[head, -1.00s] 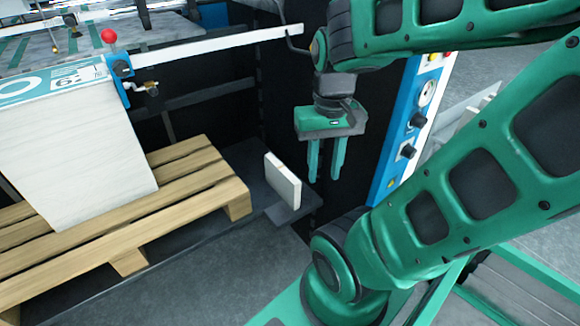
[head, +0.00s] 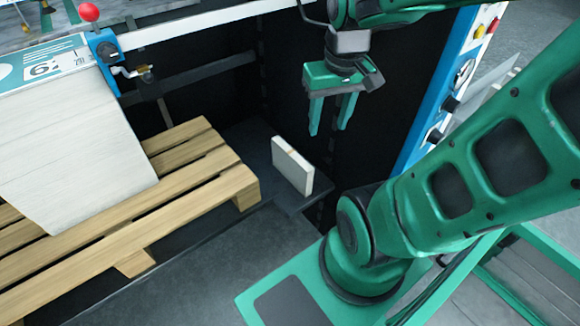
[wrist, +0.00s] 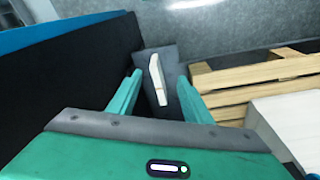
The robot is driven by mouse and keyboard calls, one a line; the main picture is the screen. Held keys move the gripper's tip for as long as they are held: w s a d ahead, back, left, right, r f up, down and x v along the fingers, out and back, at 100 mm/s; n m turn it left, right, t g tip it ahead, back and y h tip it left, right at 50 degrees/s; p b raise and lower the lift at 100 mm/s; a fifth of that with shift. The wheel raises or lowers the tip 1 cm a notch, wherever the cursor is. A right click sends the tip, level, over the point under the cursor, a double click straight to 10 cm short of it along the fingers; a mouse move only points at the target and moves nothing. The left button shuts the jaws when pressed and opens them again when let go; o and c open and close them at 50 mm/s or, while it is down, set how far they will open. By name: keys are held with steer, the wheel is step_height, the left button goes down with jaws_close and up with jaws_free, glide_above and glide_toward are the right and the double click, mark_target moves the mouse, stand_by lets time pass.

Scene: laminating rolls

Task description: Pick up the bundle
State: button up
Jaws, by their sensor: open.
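The bundle (head: 291,166) is a small white block of sheets standing upright on edge on a dark ledge to the right of the pallet. A thin tan band seems to cross its top edge. My gripper (head: 328,130) is open and empty, pointing down, above and a little to the right of the bundle in the head view. In the wrist view the bundle (wrist: 157,80) shows beyond the fingertips, between the two green fingers of my gripper (wrist: 158,78). Nothing touches the bundle.
A wooden pallet (head: 190,188) carries a tall white paper stack (head: 75,150) on the left. A blue and white control panel (head: 445,85) stands right of the gripper.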

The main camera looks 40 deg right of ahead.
steer(key=w+a+f+n+t, duration=0.1)
steer(key=w+a+n, duration=0.15)
steer(key=w, duration=0.25)
steer(key=w+a+n+t, duration=0.1)
steer(key=w+a, duration=0.2)
steer(key=w, duration=0.3)
steer(key=g, duration=0.4)
glide_above(291, 151)
steer(key=shift+n+y, duration=0.3)
steer(key=shift+n, duration=0.05)
step_height(291, 151, down, 24)
steer(key=shift+w+f, duration=0.1)
step_height(291, 151, down, 4)
steer(key=shift+f, duration=0.25)
steer(key=shift+s+a+f, duration=0.1)
steer(key=shift+s+f, duration=0.1)
steer(key=shift+f, duration=1.45)
steer(key=shift+s+f, duration=0.2)
steer(key=shift+f, duration=1.4)
jaws_close()
